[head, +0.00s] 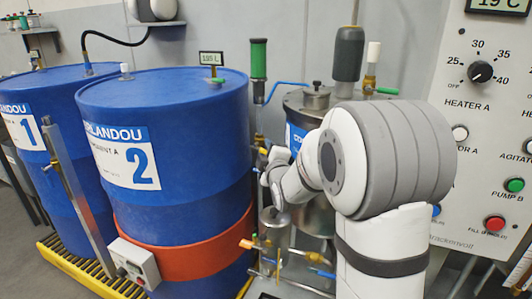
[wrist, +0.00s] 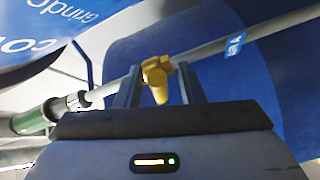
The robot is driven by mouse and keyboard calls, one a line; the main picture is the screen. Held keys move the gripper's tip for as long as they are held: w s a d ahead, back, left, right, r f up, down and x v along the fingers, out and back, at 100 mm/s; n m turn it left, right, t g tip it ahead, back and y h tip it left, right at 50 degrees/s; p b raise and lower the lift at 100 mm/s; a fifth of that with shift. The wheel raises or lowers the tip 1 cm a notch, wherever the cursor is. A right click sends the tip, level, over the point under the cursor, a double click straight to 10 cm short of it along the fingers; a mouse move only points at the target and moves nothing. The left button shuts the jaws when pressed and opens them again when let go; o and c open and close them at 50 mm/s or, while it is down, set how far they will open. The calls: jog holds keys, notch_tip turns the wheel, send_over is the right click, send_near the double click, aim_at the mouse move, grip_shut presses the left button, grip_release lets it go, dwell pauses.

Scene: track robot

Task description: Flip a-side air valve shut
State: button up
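In the wrist view a yellow valve (wrist: 157,72) sits on a thin pale pipe (wrist: 220,46). A blue tag (wrist: 234,45) on this pipe seems to end in the letter A. The short yellow lever points towards my gripper (wrist: 160,84). My gripper is open, with one dark finger on each side of the lever. I see gaps beside the lever; whether a finger touches it is unclear. In the head view my arm reaches in beside the steel tank (head: 318,98), and its own links hide most of the gripper area.
Blue drum 2 (head: 205,185) stands left of my arm, with an orange band (head: 195,252) and a heater box (head: 133,262). A control panel (head: 480,130) is on the right. A green cylinder (wrist: 33,121) shows at lower left.

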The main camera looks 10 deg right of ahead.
jog(key=shift+w, duration=0.45)
jog(key=shift+c, duration=0.3)
grip_shut()
